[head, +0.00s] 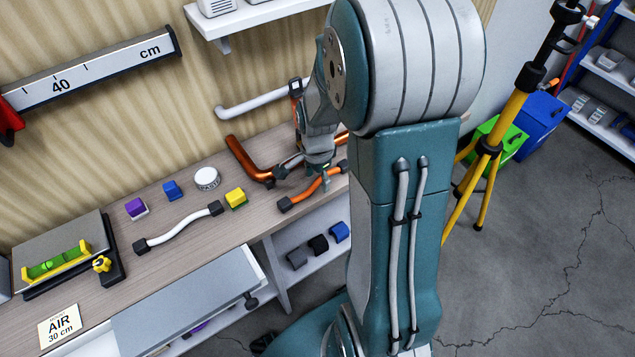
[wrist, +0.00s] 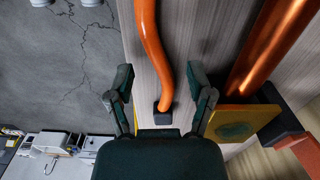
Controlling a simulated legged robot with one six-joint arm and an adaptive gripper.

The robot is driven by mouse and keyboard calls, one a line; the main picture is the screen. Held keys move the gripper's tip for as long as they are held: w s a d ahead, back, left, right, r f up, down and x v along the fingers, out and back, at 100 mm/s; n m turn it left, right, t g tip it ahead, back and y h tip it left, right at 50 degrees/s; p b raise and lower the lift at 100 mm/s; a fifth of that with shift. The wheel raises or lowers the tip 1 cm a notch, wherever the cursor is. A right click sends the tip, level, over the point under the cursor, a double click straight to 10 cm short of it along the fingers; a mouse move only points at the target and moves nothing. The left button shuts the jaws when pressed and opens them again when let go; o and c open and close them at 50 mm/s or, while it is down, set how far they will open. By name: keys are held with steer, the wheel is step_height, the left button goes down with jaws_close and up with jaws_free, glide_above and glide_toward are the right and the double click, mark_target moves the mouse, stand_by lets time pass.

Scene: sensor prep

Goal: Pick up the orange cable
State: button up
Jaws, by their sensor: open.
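The orange cable (head: 310,190) lies on the wooden bench (head: 185,255) near its right end, with dark end plugs. In the wrist view the orange cable (wrist: 147,42) runs down from the top edge to a dark plug (wrist: 167,114) between my fingers. My gripper (head: 325,178) is over the cable in the head view; in the wrist view my gripper (wrist: 160,90) is open, one finger on each side of the cable. I cannot tell how high the fingertips are above the bench. My arm hides part of the bench's right end.
A thick copper-coloured pipe (head: 250,160) lies behind the cable and close to my right finger in the wrist view. A yellow block (head: 236,198), a white cable (head: 180,228), a round white puck (head: 207,178) and blue and purple blocks stand to the left.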

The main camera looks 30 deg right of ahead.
steer(key=shift+a+f, duration=0.5)
steer(key=shift+d, duration=0.25)
jaws_close()
steer(key=shift+d, duration=0.1)
steer(key=shift+r, duration=0.1)
